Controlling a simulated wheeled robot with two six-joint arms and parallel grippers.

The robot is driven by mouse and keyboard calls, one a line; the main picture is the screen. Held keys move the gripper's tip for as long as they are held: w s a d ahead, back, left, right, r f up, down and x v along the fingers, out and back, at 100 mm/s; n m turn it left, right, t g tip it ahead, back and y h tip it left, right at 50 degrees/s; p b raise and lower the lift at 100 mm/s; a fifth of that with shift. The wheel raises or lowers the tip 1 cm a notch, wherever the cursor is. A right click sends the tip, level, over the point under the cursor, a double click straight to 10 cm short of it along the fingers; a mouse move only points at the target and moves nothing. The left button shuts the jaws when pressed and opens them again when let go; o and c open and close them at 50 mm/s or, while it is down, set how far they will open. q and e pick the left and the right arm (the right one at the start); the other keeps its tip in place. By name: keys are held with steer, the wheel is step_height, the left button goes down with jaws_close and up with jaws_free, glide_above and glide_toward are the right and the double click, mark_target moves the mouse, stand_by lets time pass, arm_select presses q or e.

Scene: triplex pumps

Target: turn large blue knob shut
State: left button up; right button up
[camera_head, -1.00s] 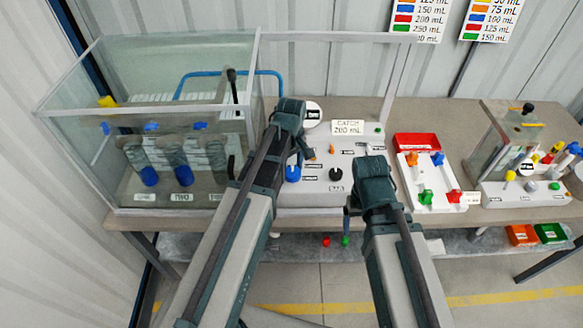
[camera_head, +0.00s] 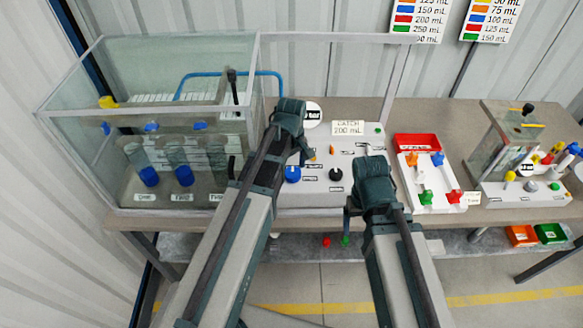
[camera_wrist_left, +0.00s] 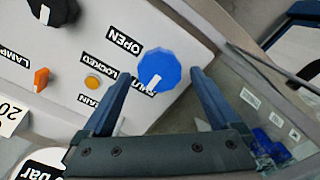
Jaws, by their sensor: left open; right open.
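The large blue knob (camera_head: 293,174) sits at the left front of the light grey panel, and it also shows in the left wrist view (camera_wrist_left: 160,68). Its white pointer mark lies at the lower edge in the wrist view, beside the partly hidden SHUT label; the OPEN label is at its upper left. My left gripper (camera_wrist_left: 161,76) is open, its fingers on either side of the knob's near part in the picture. I cannot tell if they touch it. In the head view my left gripper (camera_head: 303,155) is just above the knob. My right gripper (camera_head: 350,206) is open and empty in front of the panel.
A black knob (camera_head: 336,174) is right of the blue one. An orange switch (camera_wrist_left: 41,79) and amber button (camera_wrist_left: 93,82) are nearby on the panel. A glass tank (camera_head: 80,150) stands close on the left. A white valve board (camera_head: 408,187) stands to the right.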

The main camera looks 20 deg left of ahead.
mark_target(292, 171)
arm_select(q)
step_height(292, 171, up, 14)
steer(key=p, duration=1.3)
steer(key=shift+f, duration=0.15)
steer(key=shift+f, duration=0.15)
step_height(292, 171, down, 13)
steer(key=b, duration=1.2)
steer(key=shift+b, duration=0.4)
step_height(292, 171, up, 13)
steer(key=p, duration=1.3)
step_height(292, 171, down, 14)
steer(key=b, duration=1.4)
steer(key=shift+f, duration=0.1)
steer(key=shift+r+m, duration=0.3)
steer(key=m, duration=0.7)
steer(key=shift+w+d+m, duration=0.1)
steer(key=shift+d+m, duration=0.05)
steer(key=shift+m, duration=0.15)
